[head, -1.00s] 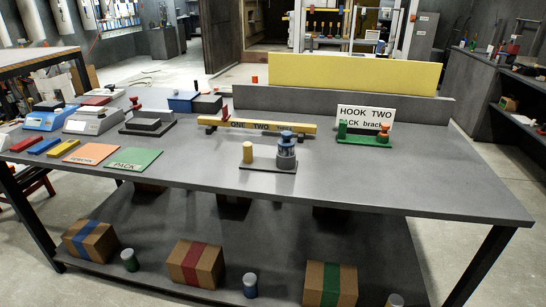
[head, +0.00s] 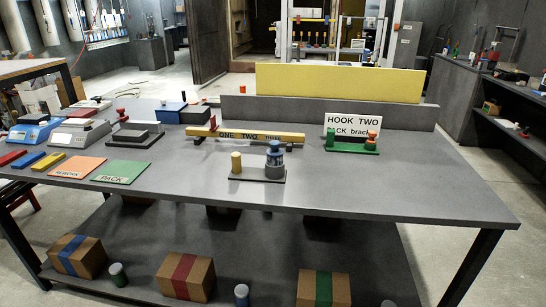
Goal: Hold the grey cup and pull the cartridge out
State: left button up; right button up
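A grey cup (head: 274,172) stands on a small dark base plate (head: 258,181) near the middle of the table. A blue-topped cartridge (head: 274,148) stands upright in the cup, its upper part showing above the rim. A short yellow cylinder (head: 236,162) stands on the same plate, left of the cup. Neither of my grippers shows in the head view.
The grey table (head: 400,183) is clear right of the cup and in front of it. Behind the cup lies a yellow bar (head: 230,134) marked ONE TWO THREE. A green stand (head: 350,148) with a HOOK TWO sign (head: 353,122) is at the back right. Scales, coloured blocks and mats fill the left.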

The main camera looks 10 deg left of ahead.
aim_at(275, 155)
jog(key=i+j, duration=0.95)
jog(key=i, duration=0.05)
